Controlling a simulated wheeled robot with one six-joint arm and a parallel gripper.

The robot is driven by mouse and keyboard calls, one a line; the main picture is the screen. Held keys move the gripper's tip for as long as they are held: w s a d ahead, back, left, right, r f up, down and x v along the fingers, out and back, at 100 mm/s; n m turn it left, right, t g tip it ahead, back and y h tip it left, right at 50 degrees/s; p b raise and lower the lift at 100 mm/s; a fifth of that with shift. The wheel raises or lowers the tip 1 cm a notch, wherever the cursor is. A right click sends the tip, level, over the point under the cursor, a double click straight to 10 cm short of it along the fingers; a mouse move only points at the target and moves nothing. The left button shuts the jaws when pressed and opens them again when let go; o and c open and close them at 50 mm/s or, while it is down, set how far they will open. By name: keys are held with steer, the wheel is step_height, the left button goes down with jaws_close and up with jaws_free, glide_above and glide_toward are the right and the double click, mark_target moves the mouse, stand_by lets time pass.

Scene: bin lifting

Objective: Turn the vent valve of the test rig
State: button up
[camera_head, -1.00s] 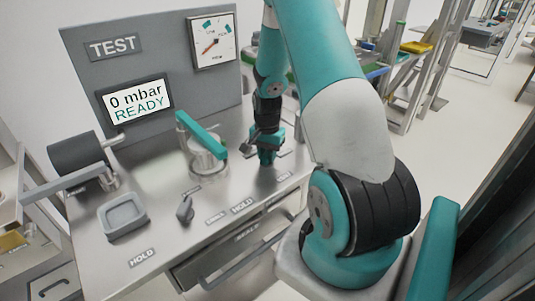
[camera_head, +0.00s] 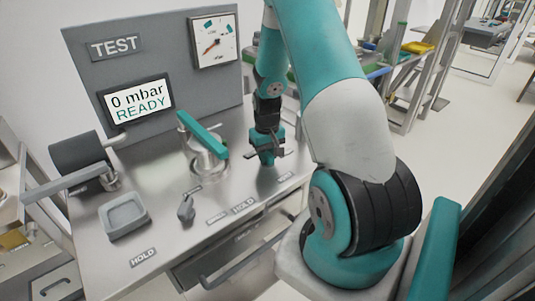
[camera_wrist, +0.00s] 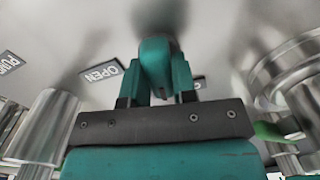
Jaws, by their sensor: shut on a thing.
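My gripper (camera_head: 266,156) points down at the right part of the test rig's steel top (camera_head: 160,225). In the wrist view my gripper (camera_wrist: 157,82) is shut on a teal handle (camera_wrist: 155,62), which I take to be the vent valve's. An OPEN label (camera_wrist: 100,73) lies to its left on the plate, and another label on its right is partly hidden. In the head view my gripper mostly hides this valve. The rig's panel screen (camera_head: 137,100) reads 0 mbar READY.
A teal lever on a clamp (camera_head: 202,135) stands left of my gripper, close by. A grey knob (camera_head: 186,208), a shallow grey tray (camera_head: 124,216) and a black cylinder with a lever (camera_head: 78,153) are farther left. A dial gauge (camera_head: 214,42) is on the panel behind.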

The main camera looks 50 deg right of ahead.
steer(key=shift+n, duration=1.1)
steer(key=shift+w, duration=0.1)
steer(key=o, duration=0.9)
step_height(320, 180, up, 18)
steer(key=shift+f+b, duration=0.25)
steer(key=shift+b, duration=0.35)
steer(key=shift+a, duration=0.15)
